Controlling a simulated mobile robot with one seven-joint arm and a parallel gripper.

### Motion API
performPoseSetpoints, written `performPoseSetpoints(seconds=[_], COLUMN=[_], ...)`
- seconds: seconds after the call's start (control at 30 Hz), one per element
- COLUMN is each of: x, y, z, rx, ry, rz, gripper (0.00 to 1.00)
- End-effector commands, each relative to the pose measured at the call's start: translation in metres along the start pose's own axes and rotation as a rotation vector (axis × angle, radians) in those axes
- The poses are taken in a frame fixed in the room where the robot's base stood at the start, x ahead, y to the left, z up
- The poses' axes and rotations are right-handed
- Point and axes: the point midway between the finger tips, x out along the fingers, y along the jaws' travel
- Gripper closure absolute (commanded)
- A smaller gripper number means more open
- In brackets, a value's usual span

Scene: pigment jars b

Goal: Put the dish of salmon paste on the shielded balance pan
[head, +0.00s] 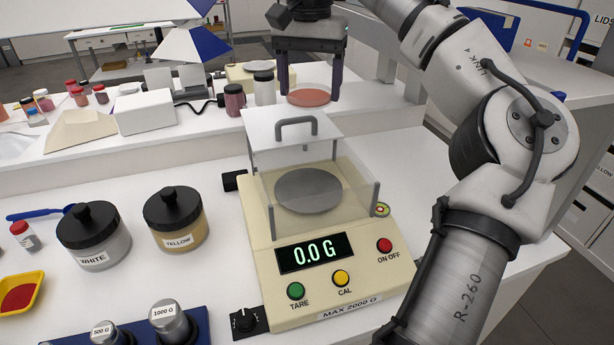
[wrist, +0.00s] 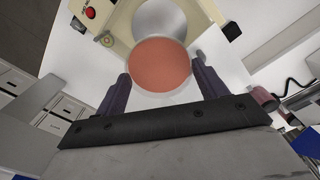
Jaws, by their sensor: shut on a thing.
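My gripper (head: 309,92) is shut on the dish of salmon paste (head: 309,97), a shallow round dish, and holds it up behind the balance. In the wrist view the dish (wrist: 160,66) sits between the fingertips (wrist: 160,82) and covers part of the balance pan. The cream balance (head: 330,280) has a round grey pan (head: 309,191), which is empty, and its display reads 0.0 G. A shield with clear sides and a white lid (head: 290,126) with a handle stands around the pan. The front of the shield appears open.
Jars marked WHITE (head: 93,238) and YELLOW (head: 176,220) stand left of the balance. Weights (head: 170,323) sit on a blue block at the front left. A raised shelf behind holds a white box (head: 146,112) and small jars (head: 235,100).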

Motion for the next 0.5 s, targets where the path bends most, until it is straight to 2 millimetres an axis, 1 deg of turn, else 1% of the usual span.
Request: performPoseSetpoints(seconds=[0.03, 0.2, 0.4, 0.5], x=[0.012, 0.055, 0.104, 0.124], y=[0.001, 0.0, -0.001, 0.0], z=[0.0, 0.0, 0.001, 0.0], rx=[-0.002, -0.004, -0.003, 0.0], ry=[-0.005, -0.005, -0.005, -0.003], rz=[-0.002, -0.004, -0.004, -0.003], gripper=[0.51, 0.51, 0.51, 0.51])
